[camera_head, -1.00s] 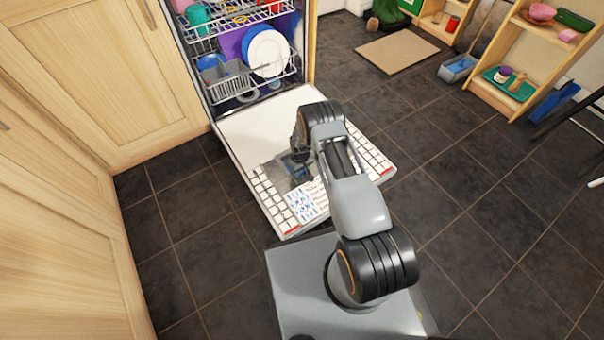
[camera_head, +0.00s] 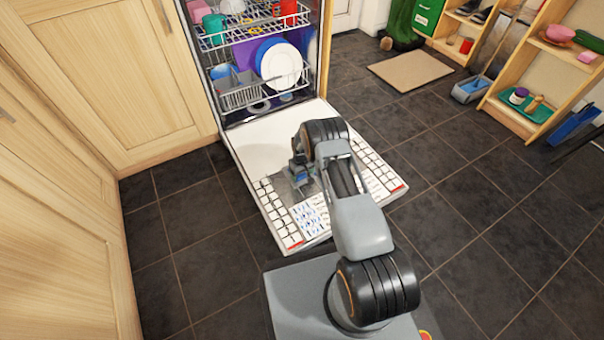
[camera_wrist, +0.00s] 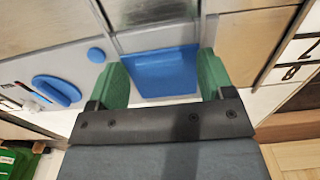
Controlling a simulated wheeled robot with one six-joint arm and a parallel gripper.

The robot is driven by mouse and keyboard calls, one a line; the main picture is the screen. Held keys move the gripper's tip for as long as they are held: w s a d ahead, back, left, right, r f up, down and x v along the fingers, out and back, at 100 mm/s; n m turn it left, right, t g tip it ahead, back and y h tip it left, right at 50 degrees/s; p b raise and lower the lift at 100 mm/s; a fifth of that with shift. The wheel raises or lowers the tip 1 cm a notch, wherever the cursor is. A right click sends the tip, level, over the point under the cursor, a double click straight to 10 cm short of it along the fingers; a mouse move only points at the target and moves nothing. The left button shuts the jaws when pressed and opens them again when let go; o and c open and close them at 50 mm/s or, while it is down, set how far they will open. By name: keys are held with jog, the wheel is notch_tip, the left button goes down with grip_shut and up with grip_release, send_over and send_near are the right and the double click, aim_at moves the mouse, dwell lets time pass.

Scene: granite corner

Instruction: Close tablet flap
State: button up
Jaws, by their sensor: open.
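The dishwasher's open door (camera_head: 265,145) lies folded down, with a grey dispenser panel (camera_head: 284,190) on its inner face. In the wrist view a blue square flap (camera_wrist: 163,73) shows between my green fingers, beside a grey recess (camera_wrist: 158,38). My gripper (camera_wrist: 161,60) is open, one finger at each side of the flap. I cannot tell whether the fingers touch it. In the head view my gripper (camera_head: 302,174) is low over the dispenser and my arm partly hides it.
A blue oval cap (camera_wrist: 57,90) and small blue button (camera_wrist: 96,55) sit left of the flap. Racks with white plates (camera_head: 281,65) stand behind the door. Wooden cabinets (camera_head: 100,80) flank it on the left. Dark floor tiles (camera_head: 450,215) are clear on the right.

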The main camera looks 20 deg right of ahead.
notch_tip(320, 180, up, 14)
jog(key=p, duration=0.6)
jog(key=shift+f, duration=0.1)
dwell(0.4)
notch_tip(320, 180, up, 21)
jog(key=p, duration=0.9)
send_over(302, 176)
jog(key=s+a+r+m+t+p, duration=0.1)
jog(key=s+r+p, duration=0.25)
jog(key=r, duration=0.65)
jog(key=s+r+t+p, duration=0.1)
jog(key=s+r+p, duration=0.3)
jog(key=r, duration=0.6)
jog(key=s+r+p, duration=0.6)
jog(key=s+r, duration=0.1)
jog(key=r, duration=0.3)
jog(key=s+a+r+m+t+p, duration=0.1)
jog(key=s+r+p, duration=0.6)
jog(key=r, duration=0.3)
jog(key=s+r+p, duration=0.7)
jog(key=r, duration=0.3)
jog(key=shift+a+t, duration=0.2)
jog(key=shift+t, duration=0.1)
jog(key=shift+r, duration=0.1)
